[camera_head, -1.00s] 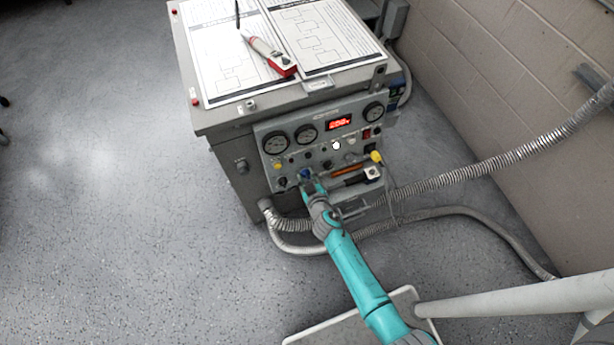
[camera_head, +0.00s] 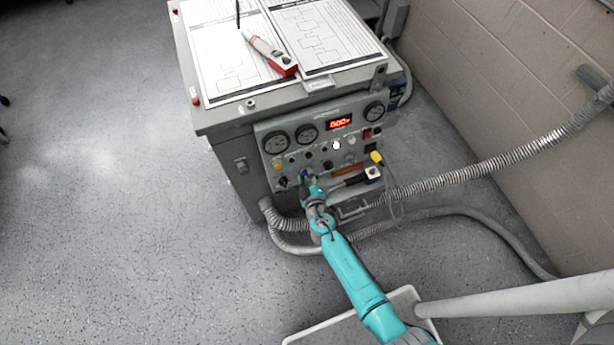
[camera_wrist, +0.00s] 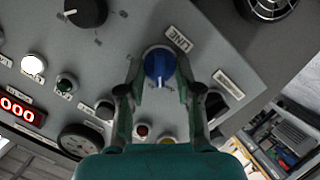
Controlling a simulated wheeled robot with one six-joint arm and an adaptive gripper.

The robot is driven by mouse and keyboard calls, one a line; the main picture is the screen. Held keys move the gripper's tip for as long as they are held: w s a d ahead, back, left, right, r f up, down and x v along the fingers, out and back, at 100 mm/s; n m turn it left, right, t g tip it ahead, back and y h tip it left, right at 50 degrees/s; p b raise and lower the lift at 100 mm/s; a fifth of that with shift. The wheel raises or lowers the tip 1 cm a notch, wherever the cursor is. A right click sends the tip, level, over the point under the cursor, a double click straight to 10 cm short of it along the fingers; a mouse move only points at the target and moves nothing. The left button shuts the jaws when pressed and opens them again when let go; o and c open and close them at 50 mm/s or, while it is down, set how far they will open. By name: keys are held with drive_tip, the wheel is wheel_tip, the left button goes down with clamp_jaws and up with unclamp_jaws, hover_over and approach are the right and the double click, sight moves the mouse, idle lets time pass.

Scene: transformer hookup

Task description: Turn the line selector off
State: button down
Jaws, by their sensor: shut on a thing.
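The line selector is a blue round knob (camera_wrist: 159,66) on the grey control panel, beside a label reading LINE in the wrist view. A small white mark shows on the knob's lower side in that view. My gripper (camera_wrist: 160,76) has one finger on each side of the knob and is shut on it. In the head view, my gripper (camera_head: 308,182) meets the lower left part of the panel and largely hides the knob. The red digital display (camera_head: 340,124) reads zeros, and it also shows in the wrist view (camera_wrist: 18,109).
Several gauges, including one dial gauge (camera_head: 275,142), and small knobs crowd the panel. A black knob (camera_wrist: 86,12) sits near the blue one. A flexible conduit (camera_head: 480,174) runs right to the wall. Papers and a red-and-white tool (camera_head: 270,56) lie on the cabinet top.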

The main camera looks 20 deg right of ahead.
drive_tip(key=shift+a+n+t+h, duration=0.1)
drive_tip(key=shift+n+t+h, duration=0.2)
drive_tip(key=shift+n, duration=1.2)
drive_tip(key=shift+f, duration=0.1)
drive_tip(key=c, duration=0.8)
unclamp_jaws()
drive_tip(key=v, duration=1.2)
drive_tip(key=shift+s, duration=0.1)
